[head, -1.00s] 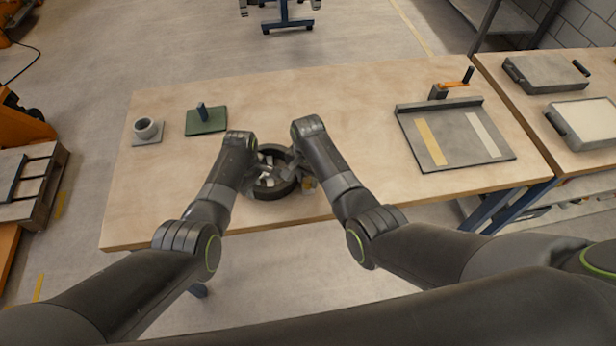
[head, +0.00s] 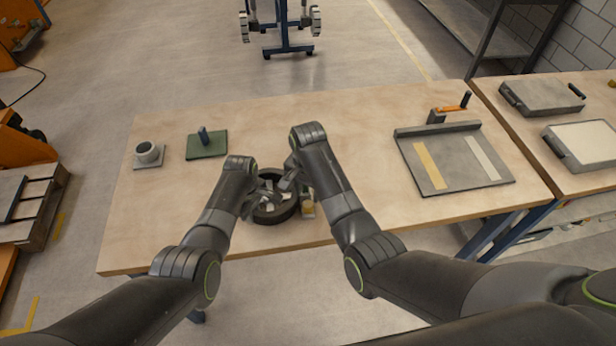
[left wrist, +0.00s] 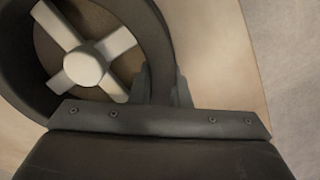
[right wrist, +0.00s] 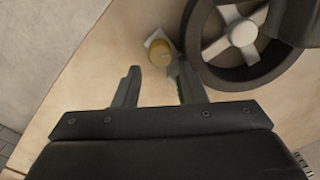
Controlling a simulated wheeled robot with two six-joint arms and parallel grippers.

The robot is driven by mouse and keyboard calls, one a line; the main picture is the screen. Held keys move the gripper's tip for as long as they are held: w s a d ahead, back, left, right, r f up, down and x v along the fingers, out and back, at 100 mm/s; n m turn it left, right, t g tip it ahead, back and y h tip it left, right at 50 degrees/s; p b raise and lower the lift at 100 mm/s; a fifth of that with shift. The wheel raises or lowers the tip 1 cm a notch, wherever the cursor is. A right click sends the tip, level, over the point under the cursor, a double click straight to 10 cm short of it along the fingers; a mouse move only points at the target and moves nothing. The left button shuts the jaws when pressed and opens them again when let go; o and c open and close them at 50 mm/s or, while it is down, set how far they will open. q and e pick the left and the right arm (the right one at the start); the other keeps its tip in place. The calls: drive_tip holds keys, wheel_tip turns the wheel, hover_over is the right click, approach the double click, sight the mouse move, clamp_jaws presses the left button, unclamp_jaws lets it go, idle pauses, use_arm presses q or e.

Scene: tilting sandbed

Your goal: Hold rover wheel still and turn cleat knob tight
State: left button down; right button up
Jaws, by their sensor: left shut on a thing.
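The rover wheel (head: 272,217) is a dark ring with pale spokes and a hub, lying near the table's front edge. My left gripper (head: 262,197) is at its left side. In the left wrist view my left gripper (left wrist: 162,85) is shut with one finger on each side of the wheel's rim (left wrist: 158,38). The cleat knob (head: 308,207) is amber and sits just right of the wheel. In the right wrist view the knob (right wrist: 160,52) lies beyond the fingertips on a pale base. My right gripper (right wrist: 155,78) is open and empty, apart from the knob.
A grey ring on a plate (head: 149,153) and a green pad with a blue peg (head: 207,145) are at the back left. A grey tray (head: 452,160) with two strips is at the right. Bare tabletop (head: 350,120) lies between them. A second table (head: 580,130) adjoins the right.

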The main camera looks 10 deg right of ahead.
sight(307, 203)
wheel_tip(307, 203, up, 6)
drive_tip(key=shift+r, duration=0.2)
drive_tip(key=shift+o, duration=1.3)
wheel_tip(307, 203, down, 11)
drive_tip(key=n, duration=1.3)
drive_tip(key=shift+w+f, duration=0.1)
drive_tip(key=shift+f, duration=0.05)
